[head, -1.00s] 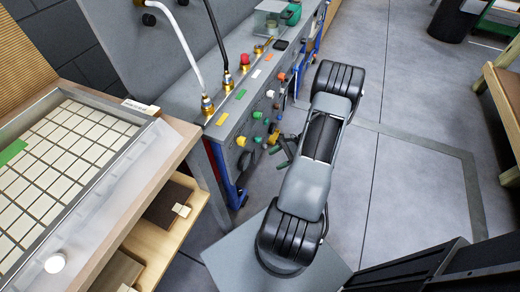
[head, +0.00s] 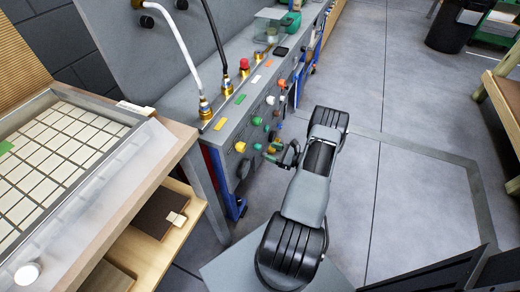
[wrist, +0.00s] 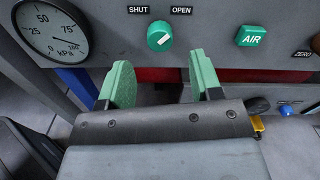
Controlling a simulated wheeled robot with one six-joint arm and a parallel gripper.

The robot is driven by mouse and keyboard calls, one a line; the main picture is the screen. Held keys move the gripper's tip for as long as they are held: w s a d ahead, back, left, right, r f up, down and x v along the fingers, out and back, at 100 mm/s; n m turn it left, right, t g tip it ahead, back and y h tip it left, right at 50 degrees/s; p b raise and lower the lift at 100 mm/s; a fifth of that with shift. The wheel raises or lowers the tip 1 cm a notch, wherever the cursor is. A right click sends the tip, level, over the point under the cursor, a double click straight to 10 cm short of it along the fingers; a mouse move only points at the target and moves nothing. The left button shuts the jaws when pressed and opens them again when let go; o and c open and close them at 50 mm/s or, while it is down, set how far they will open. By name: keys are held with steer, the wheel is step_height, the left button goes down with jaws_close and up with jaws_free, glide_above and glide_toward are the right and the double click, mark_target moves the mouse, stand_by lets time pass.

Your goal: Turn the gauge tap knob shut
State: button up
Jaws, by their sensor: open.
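The gauge tap knob (wrist: 160,36) is a round green knob on the grey panel in the wrist view, below the SHUT and OPEN labels. Its white pointer line slants up to the right, towards the OPEN side. My gripper (wrist: 159,76) has two green fingers spread apart with nothing between them. The fingertips stand below the knob in the picture, one to each side, and look apart from it. In the head view my gripper (head: 273,151) is beside the panel front. I cannot tell there which small knob is the tap.
Several coloured knobs crowd the panel. A wooden bench with a tiled tray (head: 62,200) stands at left. Open floor (head: 400,200) lies to the right.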

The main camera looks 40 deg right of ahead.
mark_target(260, 148)
steer(key=shift+x, duration=2.95)
steer(key=shift+a, duration=0.1)
steer(key=c, duration=0.9)
